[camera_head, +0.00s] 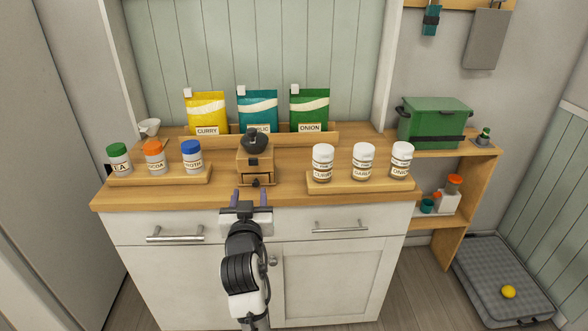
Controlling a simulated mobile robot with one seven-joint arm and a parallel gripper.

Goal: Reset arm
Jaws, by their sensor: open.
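My gripper (251,199) is open and empty, with its two fingers apart and pointing at the counter. It is at the front edge of the wooden counter (235,190), in front of the wooden grinder box (255,163). The box has a dark rounded top and a small drawer at its front. No object shows between the fingers. My arm reaches up from the bottom of the picture, in front of the white cabinet.
Lidded jars stand on a left tray (160,178) and a right tray (360,186). Curry (207,112), teal (258,110) and onion (310,110) packets stand behind. A green box (434,122) sits on the right shelf.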

